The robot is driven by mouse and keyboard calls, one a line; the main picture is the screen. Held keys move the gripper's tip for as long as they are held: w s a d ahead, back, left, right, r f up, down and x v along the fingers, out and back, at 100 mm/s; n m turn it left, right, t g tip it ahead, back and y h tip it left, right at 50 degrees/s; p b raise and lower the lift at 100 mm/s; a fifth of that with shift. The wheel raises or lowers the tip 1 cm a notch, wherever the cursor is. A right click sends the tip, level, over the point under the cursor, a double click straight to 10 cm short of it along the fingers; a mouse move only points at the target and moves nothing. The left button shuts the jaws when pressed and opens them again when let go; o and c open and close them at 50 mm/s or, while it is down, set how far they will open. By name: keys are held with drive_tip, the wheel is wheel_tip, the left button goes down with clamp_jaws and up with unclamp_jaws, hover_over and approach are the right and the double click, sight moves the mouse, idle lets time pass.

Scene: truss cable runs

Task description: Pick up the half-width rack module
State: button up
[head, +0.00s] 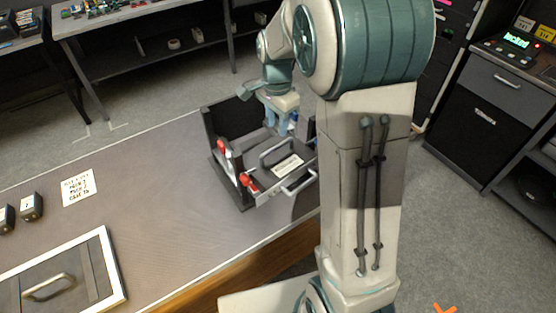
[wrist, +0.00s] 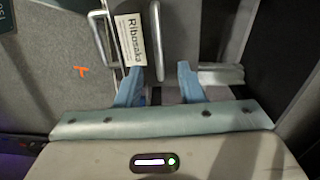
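The half-width rack module looks to be the flat grey unit (head: 262,163) with a white label and two metal bar handles, sitting in a dark open frame (head: 222,123) on the table. The wrist view shows its label (wrist: 131,40), reading "Ribosaka", between the two handles.
Two red-tipped levers (head: 224,148) stand at the frame's near side. The table (head: 165,185) is clear to the left up to a paper note (head: 78,188), small dark blocks (head: 31,207) and a white-edged panel (head: 75,270) with a handle. A dark cabinet (head: 475,125) stands right.

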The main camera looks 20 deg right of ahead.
sight(277, 146)
wheel_tip(277, 146, down, 4)
drive_tip(key=shift+r, duration=0.15)
drive_tip(key=shift+s+f+p, duration=0.15)
drive_tip(key=shift+f+p, duration=0.65)
drive_tip(key=shift+f, duration=1.95)
drive_tip(key=shift+c, duration=0.3)
clamp_jaws()
drive_tip(key=shift+r, duration=0.1)
